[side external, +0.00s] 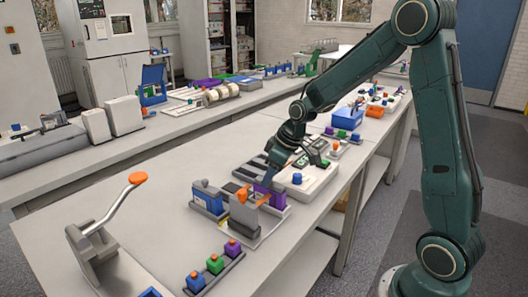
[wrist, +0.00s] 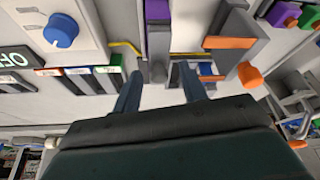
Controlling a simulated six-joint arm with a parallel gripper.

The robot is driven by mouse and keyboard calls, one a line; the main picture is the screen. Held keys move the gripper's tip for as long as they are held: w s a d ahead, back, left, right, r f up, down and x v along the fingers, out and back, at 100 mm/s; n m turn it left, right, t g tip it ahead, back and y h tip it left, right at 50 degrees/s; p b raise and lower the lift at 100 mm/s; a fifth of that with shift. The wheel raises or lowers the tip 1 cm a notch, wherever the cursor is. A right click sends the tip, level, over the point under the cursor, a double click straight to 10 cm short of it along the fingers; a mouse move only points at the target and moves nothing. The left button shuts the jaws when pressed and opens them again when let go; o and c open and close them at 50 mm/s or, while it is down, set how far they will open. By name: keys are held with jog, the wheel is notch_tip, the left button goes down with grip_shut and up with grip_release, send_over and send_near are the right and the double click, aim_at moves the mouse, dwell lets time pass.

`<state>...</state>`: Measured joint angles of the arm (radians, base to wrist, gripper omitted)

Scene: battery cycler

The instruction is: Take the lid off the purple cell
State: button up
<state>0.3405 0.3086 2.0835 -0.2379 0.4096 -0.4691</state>
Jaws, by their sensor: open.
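A purple cell (side external: 270,196) stands in a grey holder on the bench in the side view. It is partly hidden behind a grey clamp-like block. In the wrist view the purple cell (wrist: 157,11) shows at the top edge, with a grey part (wrist: 157,44) just below it. I cannot tell whether that grey part is its lid. My gripper (wrist: 160,69) is open, its two fingers apart on either side of a gap below the grey part. Nothing is visibly held. In the side view my gripper is beside the purple cell, its fingertips mostly hidden.
The grey clamp block (side external: 243,214) with orange parts stands close by; its orange bar (wrist: 228,43) is right of my fingers. A blue cell (side external: 207,197) sits left. A white box with a blue knob (side external: 297,178) is right. A small-cell rack (side external: 214,264) lies in front.

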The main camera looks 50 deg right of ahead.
jog(key=shift+c, duration=0.2)
grip_shut()
jog(key=shift+r, duration=0.15)
notch_tip(320, 180, up, 20)
dwell(0.9)
dwell(0.5)
